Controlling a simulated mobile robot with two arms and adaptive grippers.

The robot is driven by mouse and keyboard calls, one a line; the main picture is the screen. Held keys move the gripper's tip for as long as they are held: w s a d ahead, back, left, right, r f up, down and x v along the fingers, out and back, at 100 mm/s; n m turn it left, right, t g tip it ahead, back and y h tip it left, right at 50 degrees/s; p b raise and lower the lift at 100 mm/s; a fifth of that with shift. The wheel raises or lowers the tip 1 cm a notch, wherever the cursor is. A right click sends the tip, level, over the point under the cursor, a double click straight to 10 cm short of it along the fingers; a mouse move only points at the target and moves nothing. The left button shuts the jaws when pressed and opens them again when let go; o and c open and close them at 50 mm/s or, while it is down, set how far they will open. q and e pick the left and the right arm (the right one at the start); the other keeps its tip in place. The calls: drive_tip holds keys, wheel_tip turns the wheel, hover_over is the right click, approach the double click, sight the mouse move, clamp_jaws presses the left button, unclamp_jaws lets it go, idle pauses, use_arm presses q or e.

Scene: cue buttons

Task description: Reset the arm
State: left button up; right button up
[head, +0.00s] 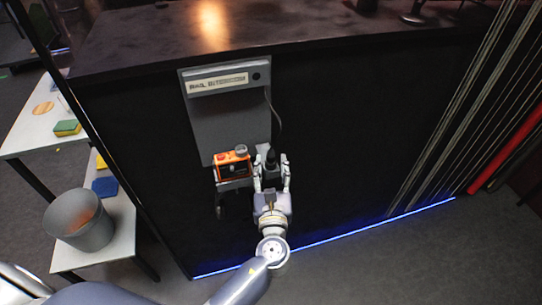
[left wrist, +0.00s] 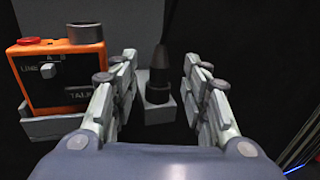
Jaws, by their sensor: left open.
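My left arm comes up from the bottom of the head view. My left gripper (head: 271,172) is open in front of the panel, just right of an orange box. In the left wrist view the two fingers (left wrist: 157,85) stand apart. A dark upright handset or microphone (left wrist: 158,75) shows between them, behind the fingertips; I cannot tell if they touch it. The orange box (head: 233,167) has a red button (head: 221,156) and a grey knob (head: 241,150) on top. In the left wrist view its front bears "TALK" and "LINE" lettering. My right gripper is not in view.
A grey panel (head: 222,122) with a lettered label hangs on the black wall (head: 340,130) under a dark counter (head: 180,40). A dark cable hangs at its right. At left are a white table (head: 25,135), sponges and a grey bin (head: 80,222). Floor at right is clear.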

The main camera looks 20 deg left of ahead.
use_arm(q)
drive_tip(key=v, duration=0.7)
drive_tip(key=s+a+f+n+g+h, duration=0.1)
drive_tip(key=s+f+n+g, duration=0.25)
drive_tip(key=f, duration=0.85)
drive_tip(key=s+a+f+n+g+h, duration=0.1)
drive_tip(key=s+f+n+g+h, duration=0.2)
drive_tip(key=f, duration=0.9)
drive_tip(key=s+a+f+n+g, duration=0.1)
drive_tip(key=s+f+n+g, duration=0.3)
drive_tip(key=f, duration=0.9)
drive_tip(key=s+a+f+n+g, duration=0.1)
drive_tip(key=s+a+f+n, duration=0.1)
drive_tip(key=s+f+n, duration=0.3)
drive_tip(key=s+a+f+n+g+h, duration=0.1)
drive_tip(key=s+f+n, duration=0.5)
drive_tip(key=s, duration=0.8)
drive_tip(key=s+a+f+n+g, duration=0.3)
drive_tip(key=s+a+f+n, duration=0.1)
drive_tip(key=s+n, duration=0.4)
drive_tip(key=shift+s+f+h, duration=0.4)
drive_tip(key=shift+s+f, duration=0.25)
drive_tip(key=shift+s, duration=0.5)
